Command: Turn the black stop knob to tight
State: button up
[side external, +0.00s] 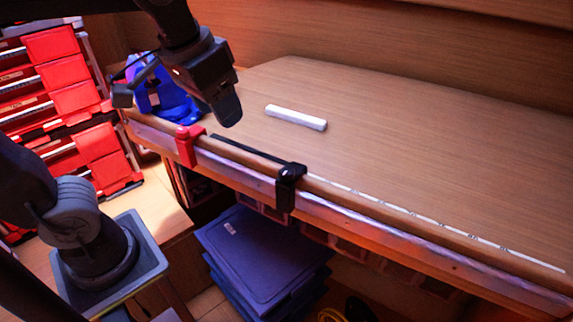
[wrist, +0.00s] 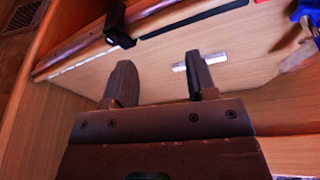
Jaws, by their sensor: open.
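The black stop (side external: 290,178) sits on the front edge of the wooden bench, at the right end of a dark strip. Its knob cannot be told apart clearly. In the wrist view the black stop (wrist: 118,25) shows at the top, beyond my left finger. My gripper (side external: 228,110) is above the bench, up and to the left of the stop in the side view, and apart from it. In the wrist view my gripper (wrist: 160,74) has its two fingers spread, with nothing between them. The stop's setting cannot be read.
A white bar (side external: 296,117) lies on the bench behind the stop. A red clamp (side external: 187,146) grips the edge left of it, near a blue object (side external: 172,100). A white marked scale (side external: 430,218) runs right along the edge. The bench's right side is clear.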

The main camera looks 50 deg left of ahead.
aim_at(287, 171)
jog(key=w+d+r+g, duration=0.35)
jog(key=w+d, duration=0.25)
jog(key=d, duration=0.3)
jog(key=shift+y, duration=0.3)
jog(key=f, duration=1.2)
jog(key=shift+s+f, duration=0.25)
jog(key=shift+f, duration=0.15)
jog(key=shift+c, duration=0.2)
jog(key=c, duration=0.9)
